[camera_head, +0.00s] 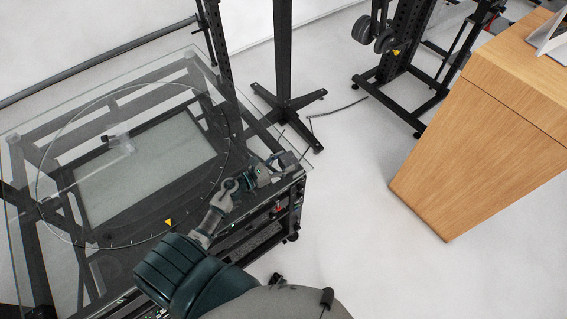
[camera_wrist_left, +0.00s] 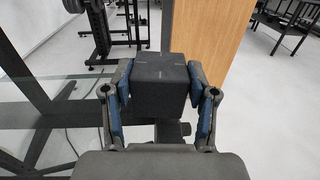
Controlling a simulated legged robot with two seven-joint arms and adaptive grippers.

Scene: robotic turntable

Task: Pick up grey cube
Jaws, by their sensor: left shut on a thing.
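The dark grey cube (camera_wrist_left: 160,84) fills the middle of the left wrist view, with thin light marks on its top face. My left gripper (camera_wrist_left: 161,90) is shut on it, with one blue-padded finger against each side. In the head view the left gripper (camera_head: 274,166) is at the right corner of the glass turntable table (camera_head: 60,128), with the cube (camera_head: 289,159) at its fingertips. I cannot tell whether the cube touches the glass or is held just above it. My right gripper is not in view.
A yellow triangle marker (camera_head: 168,222) lies by the turntable's ring. A black stand (camera_head: 286,90) rises behind the table. A wooden cabinet (camera_head: 480,145) stands at the right, with clear white floor between it and the table. A black rack (camera_head: 400,65) is farther back.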

